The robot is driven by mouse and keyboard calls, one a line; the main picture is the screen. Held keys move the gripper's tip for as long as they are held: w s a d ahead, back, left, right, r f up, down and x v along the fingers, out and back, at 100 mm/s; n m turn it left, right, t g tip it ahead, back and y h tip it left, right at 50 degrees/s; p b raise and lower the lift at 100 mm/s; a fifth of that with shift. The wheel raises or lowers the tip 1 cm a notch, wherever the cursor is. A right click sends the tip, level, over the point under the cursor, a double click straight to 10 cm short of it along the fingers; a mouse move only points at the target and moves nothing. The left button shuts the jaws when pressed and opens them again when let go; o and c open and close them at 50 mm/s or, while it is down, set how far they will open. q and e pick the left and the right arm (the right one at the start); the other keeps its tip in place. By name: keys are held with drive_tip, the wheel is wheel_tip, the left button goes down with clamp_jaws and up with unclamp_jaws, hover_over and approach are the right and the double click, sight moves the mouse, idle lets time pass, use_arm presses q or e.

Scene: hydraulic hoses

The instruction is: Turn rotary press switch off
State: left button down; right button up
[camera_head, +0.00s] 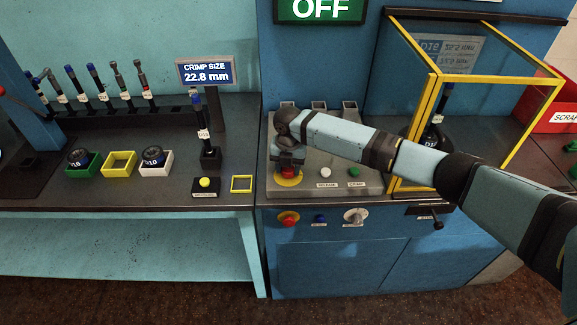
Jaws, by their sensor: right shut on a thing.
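A press control panel (340,182) stands in the middle of the camera_head view, with a red knob (289,174) on a yellow disc at its left. My right gripper (288,163) points down onto this red knob and is shut on it; the fingertips are mostly hidden by the wrist. A pale rotary switch (355,216) sits on the blue cabinet front below, clear of the gripper. A green sign (320,9) above reads OFF. My left gripper is not in view.
White and green buttons (353,171) sit right of the red knob. A yellow-framed guard (433,110) stands behind my right arm. A red emergency button (288,218) is on the cabinet front. The left bench holds coloured trays (119,171) and racked hose fittings (103,85).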

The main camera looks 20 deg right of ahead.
drive_tip(key=o, duration=0.9)
wheel_tip(320, 180, up, 14)
drive_tip(key=shift+f+b, duration=0.1)
drive_tip(key=shift+b, duration=0.55)
